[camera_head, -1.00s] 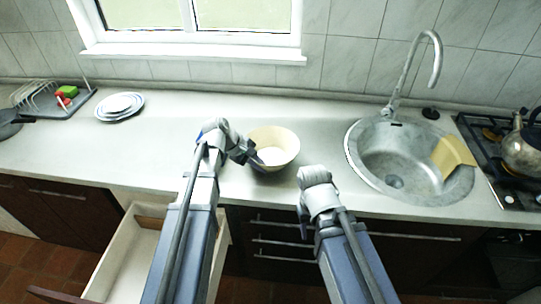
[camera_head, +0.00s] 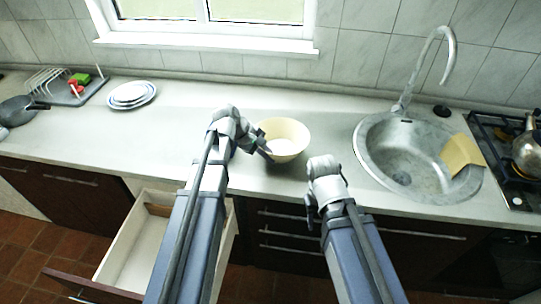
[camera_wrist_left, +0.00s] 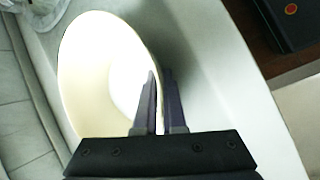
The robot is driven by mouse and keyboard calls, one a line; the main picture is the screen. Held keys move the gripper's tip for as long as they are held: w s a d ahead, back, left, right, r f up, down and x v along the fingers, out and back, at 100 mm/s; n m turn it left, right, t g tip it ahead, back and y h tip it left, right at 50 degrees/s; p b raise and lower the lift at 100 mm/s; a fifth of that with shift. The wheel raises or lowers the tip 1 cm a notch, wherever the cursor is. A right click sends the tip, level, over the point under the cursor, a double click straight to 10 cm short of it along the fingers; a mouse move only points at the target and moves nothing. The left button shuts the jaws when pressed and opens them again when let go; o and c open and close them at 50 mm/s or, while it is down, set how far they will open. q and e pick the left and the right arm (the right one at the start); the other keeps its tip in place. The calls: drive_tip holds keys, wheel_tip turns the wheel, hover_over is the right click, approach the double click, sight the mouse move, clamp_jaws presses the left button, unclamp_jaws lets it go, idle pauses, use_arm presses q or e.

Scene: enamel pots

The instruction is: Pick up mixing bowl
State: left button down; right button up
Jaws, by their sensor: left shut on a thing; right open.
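The cream mixing bowl (camera_head: 285,133) is upright at the worktop, right of my left gripper (camera_head: 262,150) in the head view. My left gripper is shut on the bowl's near-left wall. In the left wrist view the bowl (camera_wrist_left: 85,75) shows its pale inside, and the two dark fingers (camera_wrist_left: 158,88) pinch its rim, one inside and one outside. Whether the bowl touches the worktop I cannot tell. My right gripper (camera_head: 312,210) is at the worktop's front edge, apart from the bowl; its fingers point down and are partly hidden.
The worktop (camera_head: 200,115) is clear around the bowl. A sink (camera_head: 410,150) with a tap and a yellow cloth (camera_head: 460,153) lies right, then a stove with a kettle (camera_head: 527,150). Stacked plates (camera_head: 132,95) and a dish rack (camera_head: 65,88) stand left. A drawer (camera_head: 150,245) is open below.

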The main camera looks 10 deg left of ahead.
use_arm(q)
wheel_tip(320, 180, up, 9)
drive_tip(key=p, duration=0.7)
drive_tip(key=shift+f+p, duration=0.2)
drive_tip(key=shift+p, duration=0.2)
drive_tip(key=c, duration=1.5)
unclamp_jaws()
drive_tip(key=shift+c, duration=0.2)
drive_tip(key=shift+f, duration=0.1)
clamp_jaws()
